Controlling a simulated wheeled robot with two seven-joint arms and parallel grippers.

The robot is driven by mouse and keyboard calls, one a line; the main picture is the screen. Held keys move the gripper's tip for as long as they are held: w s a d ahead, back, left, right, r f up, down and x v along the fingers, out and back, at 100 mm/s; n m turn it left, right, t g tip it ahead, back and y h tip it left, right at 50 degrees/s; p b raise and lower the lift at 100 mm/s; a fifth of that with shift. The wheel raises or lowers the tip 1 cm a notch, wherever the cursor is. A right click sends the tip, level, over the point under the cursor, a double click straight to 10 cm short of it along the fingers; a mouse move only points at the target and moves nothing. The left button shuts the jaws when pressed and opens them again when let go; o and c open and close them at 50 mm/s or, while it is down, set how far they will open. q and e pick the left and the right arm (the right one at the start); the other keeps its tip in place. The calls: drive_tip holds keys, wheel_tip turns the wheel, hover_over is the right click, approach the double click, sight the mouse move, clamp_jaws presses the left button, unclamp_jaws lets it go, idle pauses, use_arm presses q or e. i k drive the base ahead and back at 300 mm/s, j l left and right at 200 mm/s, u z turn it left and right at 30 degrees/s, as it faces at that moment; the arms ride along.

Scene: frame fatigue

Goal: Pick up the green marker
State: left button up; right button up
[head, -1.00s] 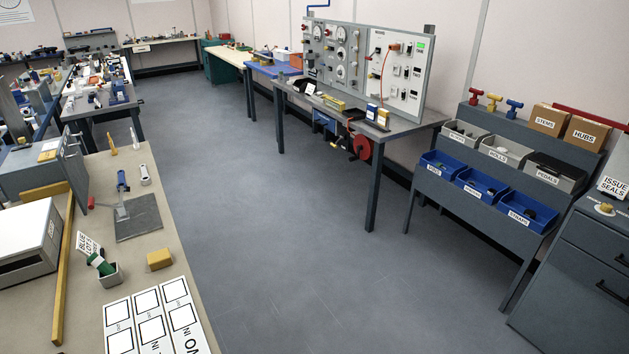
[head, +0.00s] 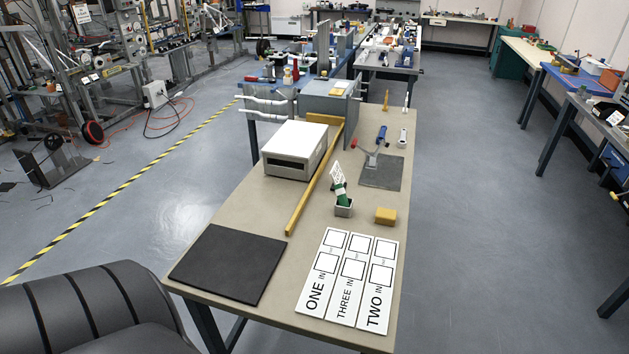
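A small grey square cup (head: 344,209) stands on the beige workbench (head: 225,214), right of a long yellow bar. A green item (head: 340,193) with a white part leans upright in the cup; it may be the green marker, but it is too small to be sure. A white printed tag (head: 337,173) shows at its top. The cup hides its lower end. Neither of my grippers is in view.
Around the cup are a yellow block (head: 385,216), a white box (head: 295,150), the yellow bar (head: 316,190) and a grey plate (head: 381,172). Nearer are a black mat (head: 230,263) and cards marked ONE, THREE and TWO (head: 351,276). Open floor (head: 480,240) lies right of the bench.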

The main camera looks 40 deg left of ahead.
sight(339, 190)
drive_tip(key=i+l+u, duration=0.1)
drive_tip(key=u, duration=0.35)
drive_tip(key=i+l+u, duration=0.1)
drive_tip(key=u, duration=0.3)
drive_tip(key=l+u, duration=0.15)
drive_tip(key=u, duration=0.3)
drive_tip(key=i+l+u, duration=0.1)
drive_tip(key=u, duration=0.3)
drive_tip(key=i+l, duration=0.1)
drive_tip(key=l, duration=0.55)
drive_tip(key=i+l+u, duration=0.1)
drive_tip(key=l, duration=0.6)
drive_tip(key=k+u, duration=0.5)
drive_tip(key=i, duration=0.1)
